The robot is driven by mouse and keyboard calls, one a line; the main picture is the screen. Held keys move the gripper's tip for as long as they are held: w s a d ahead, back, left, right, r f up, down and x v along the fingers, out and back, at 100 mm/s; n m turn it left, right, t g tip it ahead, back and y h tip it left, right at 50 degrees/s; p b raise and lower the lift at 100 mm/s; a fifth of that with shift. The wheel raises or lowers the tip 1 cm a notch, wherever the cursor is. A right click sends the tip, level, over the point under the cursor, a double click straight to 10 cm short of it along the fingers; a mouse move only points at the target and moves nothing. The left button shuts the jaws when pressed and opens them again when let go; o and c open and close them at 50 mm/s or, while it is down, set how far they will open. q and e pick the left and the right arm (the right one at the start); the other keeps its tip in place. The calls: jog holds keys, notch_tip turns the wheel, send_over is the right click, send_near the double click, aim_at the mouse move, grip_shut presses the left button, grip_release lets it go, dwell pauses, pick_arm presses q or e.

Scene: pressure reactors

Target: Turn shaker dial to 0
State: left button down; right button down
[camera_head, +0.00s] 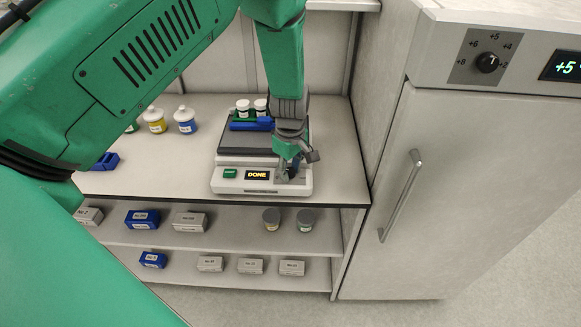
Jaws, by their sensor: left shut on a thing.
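The shaker (226,185) stands on the bench top near its front edge, a white base with a dark platform (240,143) above it. Its front panel has a green button (230,173) and a display (257,175) reading "DONE". My left gripper (287,172) points down at the right end of this panel, where the dial would be. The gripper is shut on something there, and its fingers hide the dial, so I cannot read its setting. A blue rack (252,125) with white-capped vials (243,105) sits on the platform. My right gripper is not in view.
Bottles (185,121) and a blue holder (107,161) stand on the bench to the left. Shelves below hold several boxes (189,221) and jars (305,220). A cabinet (455,190) with a handle (402,195) and its own dial (488,62) stands close on the right.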

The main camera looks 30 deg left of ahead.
aim_at(291, 170)
pick_arm(q)
jog(key=shift+n, duration=0.5)
jog(key=shift+d, duration=0.1)
jog(key=c, duration=1.5)
grip_release()
jog(key=shift+c, duration=0.2)
jog(key=shift+w, duration=0.1)
notch_tip(291, 170, up, 12)
jog(key=shift+o, duration=0.4)
jog(key=shift+f, duration=0.1)
